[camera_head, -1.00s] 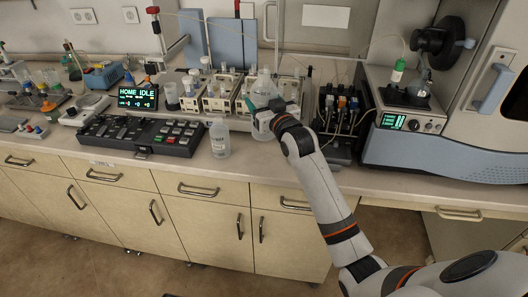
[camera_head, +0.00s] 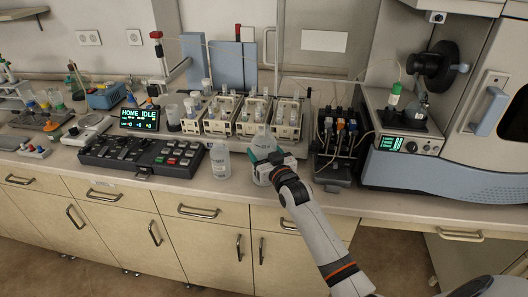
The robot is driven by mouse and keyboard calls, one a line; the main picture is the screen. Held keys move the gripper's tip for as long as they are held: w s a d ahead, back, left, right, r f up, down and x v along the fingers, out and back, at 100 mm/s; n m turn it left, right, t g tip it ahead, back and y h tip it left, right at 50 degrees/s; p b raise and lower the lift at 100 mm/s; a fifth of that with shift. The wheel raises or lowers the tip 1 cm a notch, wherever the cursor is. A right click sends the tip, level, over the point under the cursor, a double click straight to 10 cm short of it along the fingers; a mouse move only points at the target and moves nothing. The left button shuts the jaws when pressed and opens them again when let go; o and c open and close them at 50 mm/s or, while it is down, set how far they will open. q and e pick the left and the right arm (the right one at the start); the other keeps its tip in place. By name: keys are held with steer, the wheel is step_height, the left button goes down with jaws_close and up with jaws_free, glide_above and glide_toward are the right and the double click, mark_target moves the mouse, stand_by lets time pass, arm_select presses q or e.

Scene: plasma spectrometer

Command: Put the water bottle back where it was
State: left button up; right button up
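A translucent water bottle (camera_head: 260,145) with a pale top stands or hangs at the bench's front edge, just in front of the rack modules. My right gripper (camera_head: 268,160) has its green-tipped fingers around its body and looks shut on it. The gripper partly hides the bottle, and I cannot tell for sure whether its base touches the bench. A second translucent bottle (camera_head: 220,162) with a label stands upright on the bench to its left, a small gap away. My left gripper is out of view.
A black keypad console (camera_head: 140,155) lies left of the bottles. Rack modules with vials (camera_head: 250,115) stand behind them. A black pump unit with tubes (camera_head: 338,150) and the spectrometer (camera_head: 440,172) are to the right. The bench's front edge (camera_head: 335,197) is close.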

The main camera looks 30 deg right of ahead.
steer(key=o, duration=1)
steer(key=shift+f, duration=0.1)
steer(key=o, duration=0.4)
steer(key=shift+o, duration=0.2)
steer(key=s+b, duration=0.1)
steer(key=s, duration=1.1)
steer(key=shift+a+r, duration=0.2)
steer(key=shift+a, duration=0.15)
